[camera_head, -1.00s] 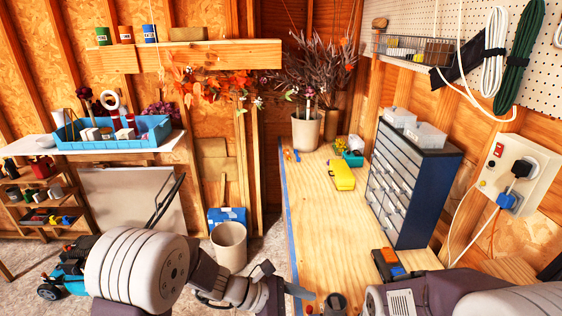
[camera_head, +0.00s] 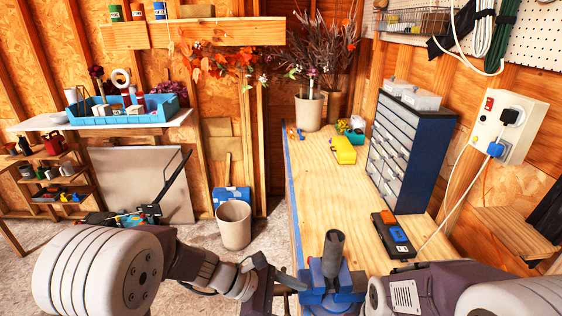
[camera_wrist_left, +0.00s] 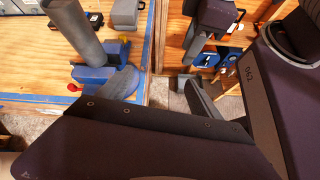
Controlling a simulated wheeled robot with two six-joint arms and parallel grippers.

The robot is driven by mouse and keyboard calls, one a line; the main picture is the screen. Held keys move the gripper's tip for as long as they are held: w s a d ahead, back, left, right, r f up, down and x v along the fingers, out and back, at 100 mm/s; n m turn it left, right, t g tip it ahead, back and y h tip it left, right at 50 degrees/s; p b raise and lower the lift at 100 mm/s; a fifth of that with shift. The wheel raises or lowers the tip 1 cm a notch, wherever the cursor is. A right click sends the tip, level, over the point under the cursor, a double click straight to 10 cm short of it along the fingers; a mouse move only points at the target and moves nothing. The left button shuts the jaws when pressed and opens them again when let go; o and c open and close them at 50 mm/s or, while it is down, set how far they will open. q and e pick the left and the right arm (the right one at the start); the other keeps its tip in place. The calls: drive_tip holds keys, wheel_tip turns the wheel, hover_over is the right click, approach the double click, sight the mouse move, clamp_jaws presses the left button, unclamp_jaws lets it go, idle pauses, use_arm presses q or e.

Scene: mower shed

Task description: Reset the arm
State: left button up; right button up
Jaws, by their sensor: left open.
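My left arm comes in from the lower left of the head view. Its gripper (camera_head: 284,275) is open and empty, low beside the left edge of the workbench. Its dark fingers also show apart in the left wrist view (camera_wrist_left: 197,74). My right arm crosses the bottom right corner of the head view, and its gripper is out of the picture. A blue vise (camera_head: 346,284) stands at the bench's near edge, just right of the left gripper. A grey tube (camera_head: 333,254) stands up at the vise. Both also show in the wrist view, the vise (camera_wrist_left: 119,82) and the tube (camera_wrist_left: 76,32).
The wooden workbench (camera_head: 316,200) holds a black and orange device (camera_head: 392,236), a blue drawer cabinet (camera_head: 405,150) and a yellow case (camera_head: 343,150). A beige bin (camera_head: 233,226) stands on the floor beyond my left arm. A cable hangs down from the wall socket (camera_head: 508,115).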

use_arm(q)
drive_tip(key=s+a+f+m+g+y+b, duration=0.1)
drive_tip(key=s+a+f+m+y+b, duration=0.3)
drive_tip(key=f, duration=0.3)
drive_tip(key=s+a+f+m+y+b, duration=0.1)
drive_tip(key=s+a+f+m+b, duration=0.25)
drive_tip(key=a+f, duration=0.4)
drive_tip(key=w+a+f+m+t+y, duration=0.1)
drive_tip(key=a+f+m+y, duration=0.2)
drive_tip(key=a+m+y, duration=0.2)
drive_tip(key=a+m, duration=0.3)
drive_tip(key=a, duration=0.1)
drive_tip(key=shift+w+a+m+t+b, duration=0.15)
drive_tip(key=shift+a+m+t+b, duration=0.15)
drive_tip(key=shift+a+m+b, duration=0.05)
use_arm(e)
wheel_tip(320, 180, down, 10)
drive_tip(key=shift+f, duration=0.25)
drive_tip(key=shift+w, duration=0.1)
